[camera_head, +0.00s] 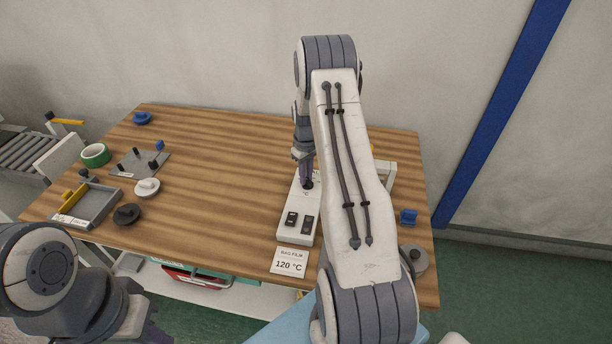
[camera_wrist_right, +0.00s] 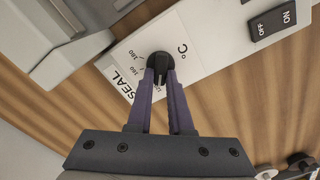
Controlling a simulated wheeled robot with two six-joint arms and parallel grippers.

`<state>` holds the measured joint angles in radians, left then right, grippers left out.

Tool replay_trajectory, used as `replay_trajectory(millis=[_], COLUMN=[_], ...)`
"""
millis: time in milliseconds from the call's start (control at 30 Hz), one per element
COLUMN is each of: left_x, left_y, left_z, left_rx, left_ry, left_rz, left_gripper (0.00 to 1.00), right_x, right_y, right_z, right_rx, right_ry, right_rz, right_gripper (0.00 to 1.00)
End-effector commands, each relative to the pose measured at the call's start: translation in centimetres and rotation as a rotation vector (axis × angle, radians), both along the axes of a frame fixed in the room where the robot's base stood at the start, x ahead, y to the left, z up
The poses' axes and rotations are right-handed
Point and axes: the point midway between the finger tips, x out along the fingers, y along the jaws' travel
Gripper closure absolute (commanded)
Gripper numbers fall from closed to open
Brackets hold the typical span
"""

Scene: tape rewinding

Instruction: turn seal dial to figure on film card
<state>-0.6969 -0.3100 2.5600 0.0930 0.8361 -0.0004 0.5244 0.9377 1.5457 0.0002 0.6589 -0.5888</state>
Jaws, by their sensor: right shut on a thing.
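The white sealer (camera_head: 284,234) stands on the wooden table, with two dark switches at its near end. Its black seal dial (camera_head: 308,186) also shows in the right wrist view (camera_wrist_right: 160,67), beside the print SEAL, °C and the figures 180 and 160. My right gripper (camera_head: 305,178) is shut on the dial, with one purple finger on each side of it in the wrist view. I cannot tell the dial's setting. The film card (camera_head: 290,261) in front of the sealer reads BAG FILM 120 °C. My left gripper (camera_head: 150,332) is partly cut off at the bottom left.
On the left lie a grey tray (camera_head: 103,216), a green tape roll (camera_head: 96,155), a pegged plate (camera_head: 153,172), a white disc (camera_head: 147,187) and a dark disc (camera_head: 127,214). A blue piece (camera_head: 408,217) sits at the right. The table middle is clear.

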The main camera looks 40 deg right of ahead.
Motion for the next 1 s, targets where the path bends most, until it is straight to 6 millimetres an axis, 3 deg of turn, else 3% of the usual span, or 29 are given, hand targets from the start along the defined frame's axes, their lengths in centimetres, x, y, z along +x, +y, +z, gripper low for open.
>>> replay_trajectory(millis=[333, 367, 400, 433, 767, 1000], left_x=[0.0, 0.0, 0.0, 0.0, 0.0, 0.0], left_y=[0.0, 0.0, 0.0, 0.0, 0.0, 0.0], left_z=[0.0, 0.0, 0.0, 0.0, 0.0, -0.7], left_rx=[0.0, 0.0, 0.0, 0.0, 0.0, 0.0], left_ry=[0.0, 0.0, 0.0, 0.0, 0.0, 0.0], left_rz=[0.0, 0.0, 0.0, 0.0, 0.0, 0.0], left_gripper=[1.0, 1.0, 1.0, 1.0, 1.0, 1.0], right_x=[0.2, 0.2, 0.2, 0.2, 0.1, 0.1], right_y=[-0.1, -0.1, -0.1, -0.1, 0.0, -0.1], right_z=[0.2, 0.2, 0.2, 0.2, 0.2, 3.4], right_rx=[-0.003, -0.003, -0.003, -0.003, -0.001, -0.004], right_ry=[-0.004, -0.004, -0.004, -0.004, -0.002, -0.006], right_rz=[0.006, 0.006, 0.006, 0.006, 0.003, 0.003], right_gripper=[1.0, 0.74, 0.58, 0.51, 0.51, 0.51])
